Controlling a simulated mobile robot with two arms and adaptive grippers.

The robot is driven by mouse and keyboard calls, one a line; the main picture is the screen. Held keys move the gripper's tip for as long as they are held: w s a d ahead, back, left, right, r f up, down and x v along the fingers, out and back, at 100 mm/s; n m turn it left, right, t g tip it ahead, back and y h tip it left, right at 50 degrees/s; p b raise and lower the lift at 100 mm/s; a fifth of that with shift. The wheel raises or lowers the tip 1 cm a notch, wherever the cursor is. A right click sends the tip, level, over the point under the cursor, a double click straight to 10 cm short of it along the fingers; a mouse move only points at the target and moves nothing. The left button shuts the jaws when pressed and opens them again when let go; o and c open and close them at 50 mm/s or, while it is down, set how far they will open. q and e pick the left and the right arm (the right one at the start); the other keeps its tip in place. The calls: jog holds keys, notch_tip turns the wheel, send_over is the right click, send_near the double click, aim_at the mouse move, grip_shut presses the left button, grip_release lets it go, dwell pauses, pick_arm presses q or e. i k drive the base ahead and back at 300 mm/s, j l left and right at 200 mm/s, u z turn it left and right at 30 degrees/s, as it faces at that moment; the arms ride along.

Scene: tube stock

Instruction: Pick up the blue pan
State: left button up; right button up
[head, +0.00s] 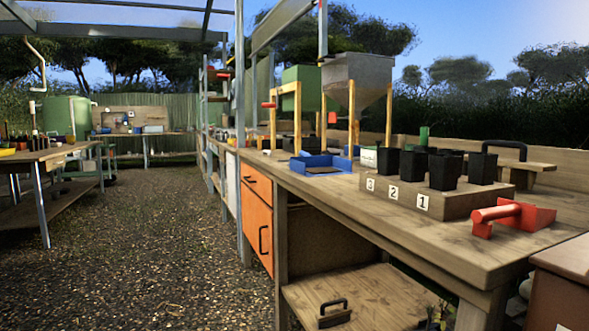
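A blue pan (301,165) sits on the wooden workbench, left of the row of black pots and below the hoppers. It looks like a shallow tray with raised sides and a dark flat area inside or at its front. Another blue edge shows further right, behind a hopper leg, and I cannot tell what it belongs to. Neither of my grippers shows in the head view.
The workbench (400,227) runs along the right. A wooden block (445,204) numbered 3, 2, 1 holds several black pots (443,170). A red scoop (525,214) lies at the near right. Hoppers (357,80) stand on wooden legs behind. The gravel aisle (150,240) is clear.

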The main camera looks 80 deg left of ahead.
aim_at(307, 164)
jog(key=u, duration=2.3)
